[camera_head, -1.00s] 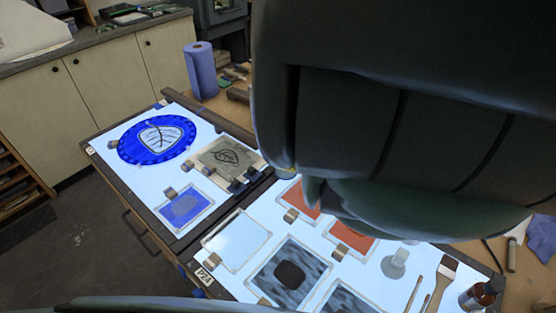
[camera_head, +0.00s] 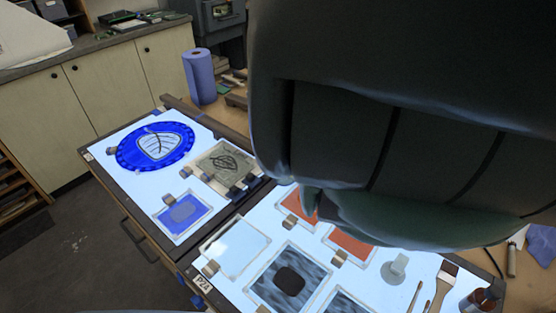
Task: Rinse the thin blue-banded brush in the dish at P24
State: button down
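The label P24 (camera_head: 203,281) is on the near edge of the lit right-hand panel. A clear framed pane (camera_head: 236,246) lies just behind the label. I cannot make out a rinsing dish there. Thin brushes (camera_head: 415,296) lie at the near right, cut by the bottom edge, beside a wide flat brush (camera_head: 441,284). No blue band can be made out on them. My dark arm fills the upper right and hides much of the panel behind it. My gripper's fingertips do not show.
Orange panes (camera_head: 352,246), a grey streaked pane with a dark patch (camera_head: 290,281) and a small whitish object (camera_head: 395,270) are on the right panel. A brown jar (camera_head: 483,299) stands right. The left panel holds a blue leaf plate (camera_head: 156,147). A blue roll (camera_head: 199,77) stands behind.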

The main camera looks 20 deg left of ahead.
aim_at(269, 154)
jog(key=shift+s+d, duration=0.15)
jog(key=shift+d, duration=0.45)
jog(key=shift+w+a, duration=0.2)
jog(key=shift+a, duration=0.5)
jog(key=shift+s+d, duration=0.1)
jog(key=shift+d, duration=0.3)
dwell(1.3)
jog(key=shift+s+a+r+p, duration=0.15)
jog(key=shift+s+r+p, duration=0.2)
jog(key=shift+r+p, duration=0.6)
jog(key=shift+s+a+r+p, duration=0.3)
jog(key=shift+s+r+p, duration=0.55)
jog(key=shift+p, duration=1.2)
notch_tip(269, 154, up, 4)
jog(key=p, duration=0.4)
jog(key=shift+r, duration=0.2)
